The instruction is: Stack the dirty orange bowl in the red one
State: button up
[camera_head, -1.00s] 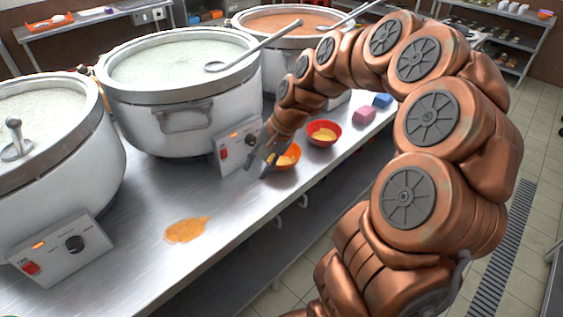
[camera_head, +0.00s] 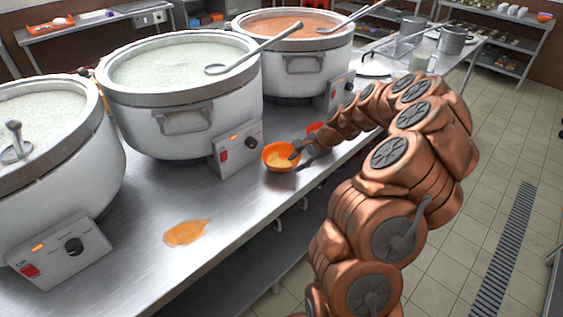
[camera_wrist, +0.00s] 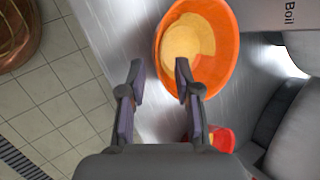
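The orange bowl (camera_head: 268,163) stands upright on the steel counter, with yellowish food residue inside. It also shows in the wrist view (camera_wrist: 228,62). The red bowl (camera_head: 314,127) stands just behind it to the right, mostly hidden by my arm. A part of it shows low in the wrist view (camera_wrist: 225,139). My gripper (camera_head: 296,151) is at the right side of the orange bowl. In the wrist view my gripper (camera_wrist: 160,74) is open, with one finger over the bowl's inside and the other outside its rim. Whether a finger touches the bowl, I cannot tell.
Large stockpots (camera_head: 180,95) with control boxes (camera_head: 238,148) stand close behind the bowls. An orange spill (camera_head: 186,232) lies on the counter (camera_head: 150,210) at front left. The counter's front edge is near the bowls, with tiled floor (camera_head: 455,240) beyond.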

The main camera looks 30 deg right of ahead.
aim_at(290, 168)
jog(key=shift+p+x, duration=0.85)
jog(key=shift+x, duration=1.6)
jog(key=shift+s+d, duration=0.1)
grip_shut()
